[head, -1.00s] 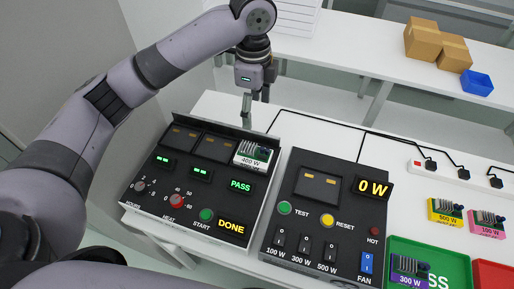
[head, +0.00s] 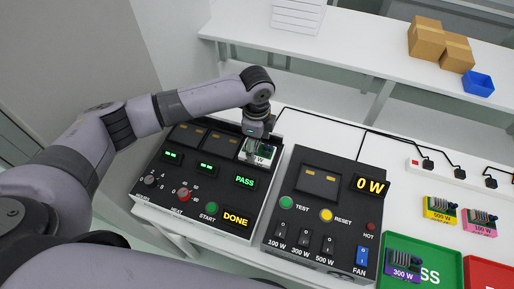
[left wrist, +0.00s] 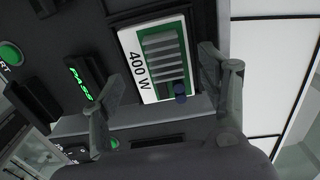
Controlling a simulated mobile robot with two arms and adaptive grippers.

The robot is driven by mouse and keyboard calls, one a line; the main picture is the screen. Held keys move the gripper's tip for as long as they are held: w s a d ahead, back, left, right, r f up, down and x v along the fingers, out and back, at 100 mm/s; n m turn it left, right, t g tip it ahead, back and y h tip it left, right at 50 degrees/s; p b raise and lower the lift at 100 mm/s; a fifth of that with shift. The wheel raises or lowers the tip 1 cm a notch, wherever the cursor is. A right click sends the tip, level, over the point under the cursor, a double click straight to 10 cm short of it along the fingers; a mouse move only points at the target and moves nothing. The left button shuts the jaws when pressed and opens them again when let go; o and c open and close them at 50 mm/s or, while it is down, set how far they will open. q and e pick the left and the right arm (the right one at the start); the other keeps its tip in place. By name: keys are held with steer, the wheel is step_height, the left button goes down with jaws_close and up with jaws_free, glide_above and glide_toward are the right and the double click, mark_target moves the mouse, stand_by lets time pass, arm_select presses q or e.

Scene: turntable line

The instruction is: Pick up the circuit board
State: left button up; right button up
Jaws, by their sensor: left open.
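A circuit board with a white base marked 400 W (left wrist: 145,68) sits in the right-hand slot of the black tester panel; it also shows in the head view (head: 257,154). Green and grey parts stand on it. My left gripper (left wrist: 165,100) is open and empty, with its fingers apart on either side of the board in the left wrist view. In the head view the gripper (head: 259,135) is right above the board's far end and hides part of it. I cannot tell whether the fingers touch it. My right gripper is not in view.
The left panel (head: 150,196) shows PASS and DONE. A second panel (head: 300,215) reads 0 W, its slot empty. A purple 300 W board (head: 403,272) lies in a green tray (head: 440,258). Yellow (head: 439,215) and pink (head: 480,228) boards lie at right.

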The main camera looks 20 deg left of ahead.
arm_select(q)
steer(key=shift+f, duration=0.95)
steer(key=c, duration=1.1)
